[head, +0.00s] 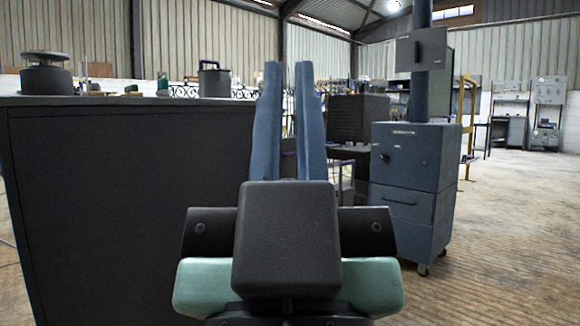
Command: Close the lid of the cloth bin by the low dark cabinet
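A low dark cabinet (130,210) fills the left of the head view, its flat top near eye level. A small dark grey container (213,82) with a raised handle stands on its top near the back edge. I cannot tell if this is the cloth bin, and no lid can be made out clearly. My gripper (288,66) is in the middle, with two long blue-grey fingers pointing away from me. A narrow empty gap shows between them. The fingers appear just right of the cabinet's right edge, and my arm hides what is below and behind.
A round dark object (46,74) and small items stand on the cabinet top. A blue-grey wheeled unit (414,185) with a post stands at right. A dark ribbed box (357,119) is behind the fingers. The floor (510,240) at right is clear.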

